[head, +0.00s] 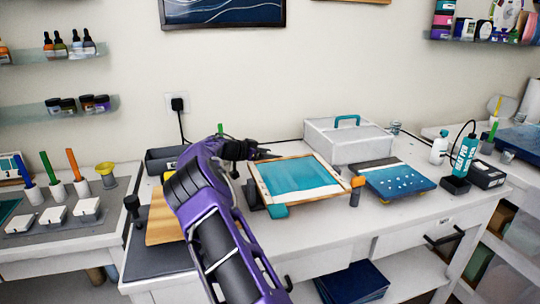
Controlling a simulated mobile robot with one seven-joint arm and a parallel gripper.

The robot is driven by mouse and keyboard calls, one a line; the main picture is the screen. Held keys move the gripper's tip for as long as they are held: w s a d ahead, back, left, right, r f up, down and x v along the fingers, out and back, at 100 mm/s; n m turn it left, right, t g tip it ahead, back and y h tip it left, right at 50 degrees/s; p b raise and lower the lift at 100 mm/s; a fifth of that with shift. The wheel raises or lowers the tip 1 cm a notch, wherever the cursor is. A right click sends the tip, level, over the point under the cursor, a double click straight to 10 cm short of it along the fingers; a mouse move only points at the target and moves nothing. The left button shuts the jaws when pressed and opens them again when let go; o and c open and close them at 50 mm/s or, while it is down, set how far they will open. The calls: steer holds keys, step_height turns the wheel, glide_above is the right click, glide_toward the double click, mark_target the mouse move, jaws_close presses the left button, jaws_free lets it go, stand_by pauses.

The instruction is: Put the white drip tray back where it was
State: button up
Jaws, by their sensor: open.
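My gripper (266,154) is black, at the end of my purple and black arm. It is over the bench, just behind the left back corner of a teal panel with a wooden frame (322,196). It is open, and I see nothing between its fingers. I cannot make out a white drip tray for certain. The panel is slightly tilted and raised, and what lies under it is mostly hidden. A white box with a teal handle (345,146) stands behind the panel, apart from my gripper.
A blue panel with white dots (398,181) lies right of the framed one. An orange-capped bottle (357,190) stands between them. A wooden board (163,227) is partly behind my arm. A teal bottle (464,155) stands at the right. The white front strip of the bench is largely clear.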

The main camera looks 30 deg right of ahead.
steer(key=v, duration=0.7)
steer(key=shift+a+r, duration=0.15)
steer(key=shift+a, duration=0.05)
